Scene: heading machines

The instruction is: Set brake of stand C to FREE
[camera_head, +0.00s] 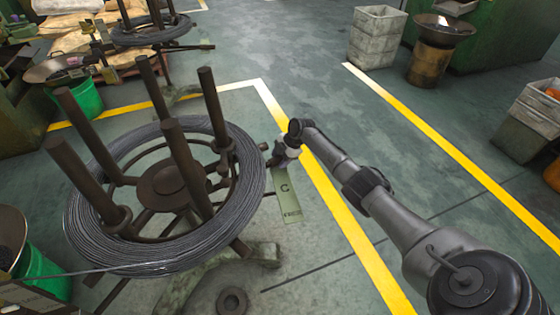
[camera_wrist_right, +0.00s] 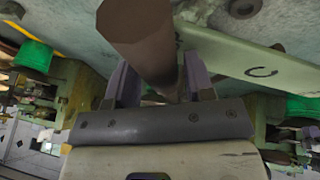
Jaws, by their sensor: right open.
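Stand C is a dark reel stand (camera_head: 170,185) with upright posts, carrying a coil of grey wire (camera_head: 95,240). A pale green plate (camera_head: 285,192) marked "C" and "FREE" sticks out from its right side; it also shows in the right wrist view (camera_wrist_right: 235,58). My right gripper (camera_head: 274,156) is at the coil's right edge, above the plate's upper end. In the right wrist view a brown bar (camera_wrist_right: 140,40), apparently the brake lever, runs between the open fingers (camera_wrist_right: 160,82). I cannot tell whether they touch it. My left gripper is not in view.
Another wire stand (camera_head: 150,35) is behind. Green buckets (camera_head: 88,98) stand at left. Grey crates (camera_head: 376,38) and a drum with a bowl (camera_head: 430,62) stand at the back right.

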